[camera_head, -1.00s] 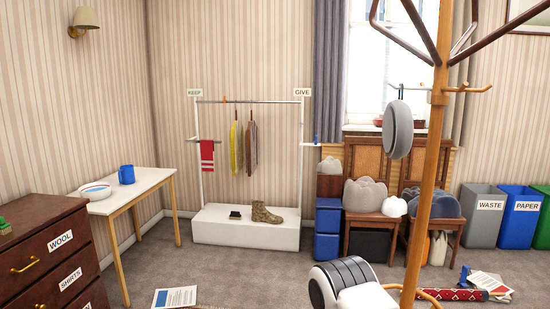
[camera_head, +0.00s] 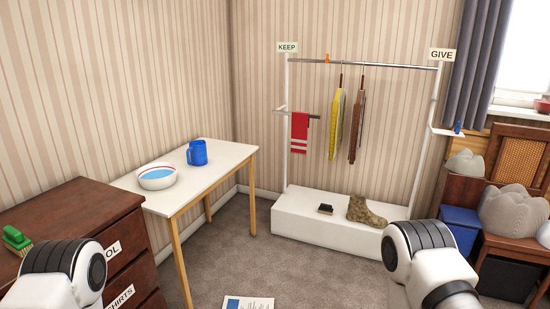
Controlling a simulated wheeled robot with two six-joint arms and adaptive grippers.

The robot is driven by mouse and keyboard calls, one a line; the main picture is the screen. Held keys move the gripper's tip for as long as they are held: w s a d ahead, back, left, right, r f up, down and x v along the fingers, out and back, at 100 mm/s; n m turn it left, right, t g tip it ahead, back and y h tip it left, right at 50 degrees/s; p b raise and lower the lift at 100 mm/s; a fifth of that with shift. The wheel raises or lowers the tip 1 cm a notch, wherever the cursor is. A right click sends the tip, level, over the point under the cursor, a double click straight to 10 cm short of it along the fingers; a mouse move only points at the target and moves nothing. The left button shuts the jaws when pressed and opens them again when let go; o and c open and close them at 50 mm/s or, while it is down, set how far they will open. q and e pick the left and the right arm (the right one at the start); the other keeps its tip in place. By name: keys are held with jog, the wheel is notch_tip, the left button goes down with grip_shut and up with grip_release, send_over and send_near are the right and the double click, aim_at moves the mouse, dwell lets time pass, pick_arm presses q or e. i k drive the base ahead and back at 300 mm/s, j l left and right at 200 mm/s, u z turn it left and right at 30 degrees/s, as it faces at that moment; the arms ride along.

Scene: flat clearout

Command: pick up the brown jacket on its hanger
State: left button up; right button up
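The brown jacket (camera_head: 357,127) hangs on its hanger from the rail of the clothes rack (camera_head: 388,66). It is seen nearly edge-on, just right of a yellow garment (camera_head: 338,123) that also hangs from the rail. White and black links of my two arms show at the lower left and lower right. Neither gripper is in the picture, and nothing of mine touches the jacket.
A narrow white table (camera_head: 205,183) with a blue mug (camera_head: 197,152) and a bowl (camera_head: 157,176) stands left. A dark drawer chest (camera_head: 85,213) is nearer. The rack's white base (camera_head: 300,215) carries a boot (camera_head: 366,210) and a brush (camera_head: 325,209). Carpet between is clear except for a paper (camera_head: 248,303).

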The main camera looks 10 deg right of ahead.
aim_at(356, 136)
jog(key=i+l+z, duration=0.3)
jog(key=i, duration=0.45)
jog(key=i+l+z, duration=0.35)
jog(key=i, duration=0.45)
jog(key=i+j+z, duration=0.15)
jog(key=i+z, duration=0.15)
jog(key=i, duration=0.45)
jog(key=i+j+z, duration=0.2)
jog(key=i+z, duration=0.15)
jog(key=i, duration=0.45)
